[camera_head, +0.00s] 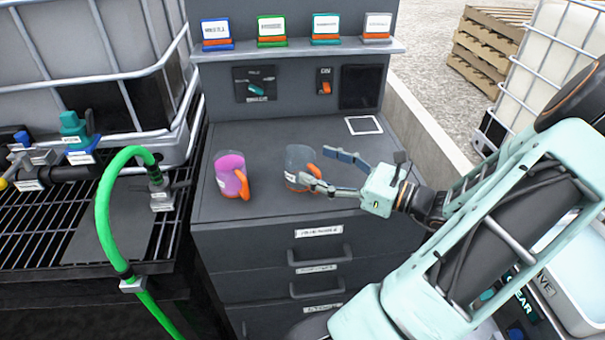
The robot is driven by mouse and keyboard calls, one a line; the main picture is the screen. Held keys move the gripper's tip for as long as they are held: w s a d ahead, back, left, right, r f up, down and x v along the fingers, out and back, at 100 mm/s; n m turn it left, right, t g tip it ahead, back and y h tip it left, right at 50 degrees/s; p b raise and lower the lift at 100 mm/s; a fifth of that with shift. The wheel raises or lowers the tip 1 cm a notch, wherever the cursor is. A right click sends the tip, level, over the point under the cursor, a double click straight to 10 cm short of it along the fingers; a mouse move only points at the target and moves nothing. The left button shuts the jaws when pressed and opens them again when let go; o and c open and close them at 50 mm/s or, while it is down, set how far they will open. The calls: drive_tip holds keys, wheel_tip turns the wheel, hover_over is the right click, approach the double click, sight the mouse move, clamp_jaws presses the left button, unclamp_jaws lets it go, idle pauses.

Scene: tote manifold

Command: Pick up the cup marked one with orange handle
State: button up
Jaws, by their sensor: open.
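A clear grey cup (297,158) with an orange handle stands upright on the dark cabinet top. A pale label shows low on its side, too small to read. A second cup (229,172), holding something pink or filled with pink, stands upright to its left and also has an orange handle; its label is unreadable too. I cannot tell which cup is marked one. My gripper (316,166) is open at the right side of the clear cup, its fingers pointing left on either side of the handle. Its lower finger covers part of the handle. Contact cannot be told.
The cabinet top (262,135) is clear between and behind the cups. A white-framed square (363,125) lies at its back right. A shelf (300,49) with several small label cards overhangs the back. A green hose (103,205) and valves stand at left.

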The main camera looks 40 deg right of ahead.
sight(312, 162)
drive_tip(key=x, duration=0.5)
drive_tip(key=shift+w+d+f+b, duration=0.1)
drive_tip(key=shift+d+f+b, duration=0.05)
drive_tip(key=shift+b, duration=0.25)
drive_tip(key=shift+c, duration=0.7)
drive_tip(key=c, duration=1.1)
drive_tip(key=shift+r, duration=0.2)
drive_tip(key=shift+c, duration=0.2)
